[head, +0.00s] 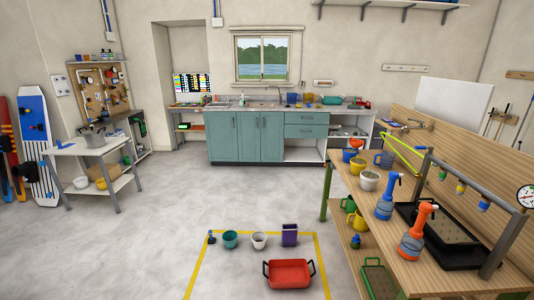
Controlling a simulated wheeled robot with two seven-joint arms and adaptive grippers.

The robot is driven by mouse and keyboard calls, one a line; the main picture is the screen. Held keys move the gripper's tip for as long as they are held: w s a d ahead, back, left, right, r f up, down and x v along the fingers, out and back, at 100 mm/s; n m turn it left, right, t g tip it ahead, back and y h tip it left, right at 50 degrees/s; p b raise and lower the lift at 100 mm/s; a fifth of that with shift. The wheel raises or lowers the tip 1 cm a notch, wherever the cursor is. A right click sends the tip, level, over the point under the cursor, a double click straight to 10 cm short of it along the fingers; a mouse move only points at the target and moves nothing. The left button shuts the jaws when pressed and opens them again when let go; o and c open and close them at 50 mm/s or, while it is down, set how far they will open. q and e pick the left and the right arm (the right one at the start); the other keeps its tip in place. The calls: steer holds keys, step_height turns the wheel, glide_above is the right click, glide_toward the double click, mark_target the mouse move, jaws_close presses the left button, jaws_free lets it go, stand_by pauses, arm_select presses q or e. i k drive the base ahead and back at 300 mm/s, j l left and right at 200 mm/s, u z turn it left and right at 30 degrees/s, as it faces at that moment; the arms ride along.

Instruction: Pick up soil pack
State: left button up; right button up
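A purple upright pack (290,235) stands on the floor inside the yellow floor outline, behind the red tray (289,274). It looks like the soil pack, but its label is too small to read. A white pot (259,240) and a green pot (230,239) stand in a row to its left. Neither of my grippers shows in the head view.
A wooden workbench (452,262) with orange and blue spray bottles, pots and a black tray fills the right side. Teal cabinets (258,137) stand at the back. A white table (93,146) is at left. The middle floor is clear.

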mark_target(289, 235)
steer(key=i+u, duration=0.1)
steer(key=i, duration=0.7)
steer(key=i+j+z, duration=0.1)
steer(key=i, duration=0.3)
steer(key=i+j+z, duration=0.15)
steer(key=i+j, duration=0.2)
steer(key=i+j+z, duration=0.2)
steer(key=z, duration=0.15)
steer(key=i+j+z, duration=0.2)
steer(key=j+z, duration=0.15)
steer(key=i+j+z, duration=0.1)
steer(key=j+z, duration=0.6)
steer(key=j, duration=0.15)
steer(key=i+j+z, duration=0.1)
steer(key=j+z, duration=0.55)
steer(key=j, duration=0.3)
steer(key=k+j+z, duration=0.25)
steer(key=j, duration=0.3)
steer(key=i, duration=0.1)
